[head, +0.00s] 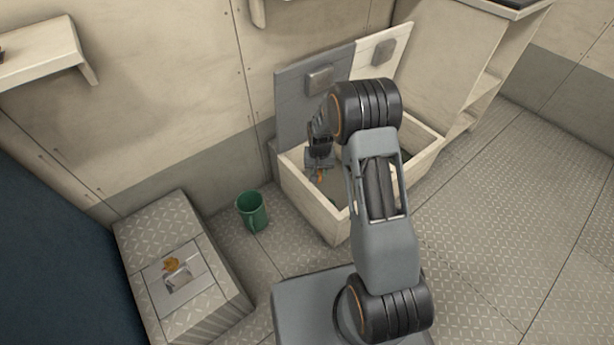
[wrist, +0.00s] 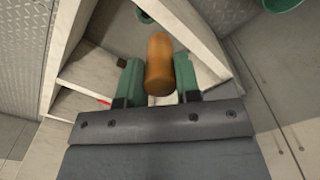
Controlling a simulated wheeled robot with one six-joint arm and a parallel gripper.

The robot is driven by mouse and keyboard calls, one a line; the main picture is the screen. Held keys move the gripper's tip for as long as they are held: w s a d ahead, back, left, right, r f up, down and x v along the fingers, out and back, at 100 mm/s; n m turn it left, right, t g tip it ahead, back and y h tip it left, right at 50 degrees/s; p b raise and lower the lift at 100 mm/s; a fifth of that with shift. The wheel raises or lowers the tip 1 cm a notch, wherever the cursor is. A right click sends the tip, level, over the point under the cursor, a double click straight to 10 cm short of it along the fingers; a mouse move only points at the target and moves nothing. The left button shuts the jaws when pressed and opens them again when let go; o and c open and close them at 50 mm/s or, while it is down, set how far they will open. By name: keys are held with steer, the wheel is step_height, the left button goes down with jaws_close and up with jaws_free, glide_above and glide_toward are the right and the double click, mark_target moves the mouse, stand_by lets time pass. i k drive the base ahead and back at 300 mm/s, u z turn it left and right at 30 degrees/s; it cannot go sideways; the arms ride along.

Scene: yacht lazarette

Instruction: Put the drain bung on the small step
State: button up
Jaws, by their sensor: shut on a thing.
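The drain bung looks like an orange-brown rounded plug (wrist: 160,55) in the wrist view. My gripper (wrist: 158,78) is shut on it, with a green fingertip on each side. In the head view my gripper (head: 319,163) is down inside the open cream locker (head: 312,202), and a bit of orange (head: 320,177) shows under it. A low block with diamond-plate sides (head: 205,225), which looks like the small step, stands at the lower left. A grey panel on its top carries a small orange-brown piece (head: 171,264) and a pale square piece (head: 178,280).
The locker's grey lid (head: 297,110) and cream lid (head: 372,68) are raised against the wall. The floor at right is clear.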

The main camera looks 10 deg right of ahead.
mark_target(184, 239)
steer(key=u, duration=2.2)
steer(key=k, duration=0.65)
steer(key=z, duration=0.3)
steer(key=i, duration=1)
steer(key=u, duration=0.05)
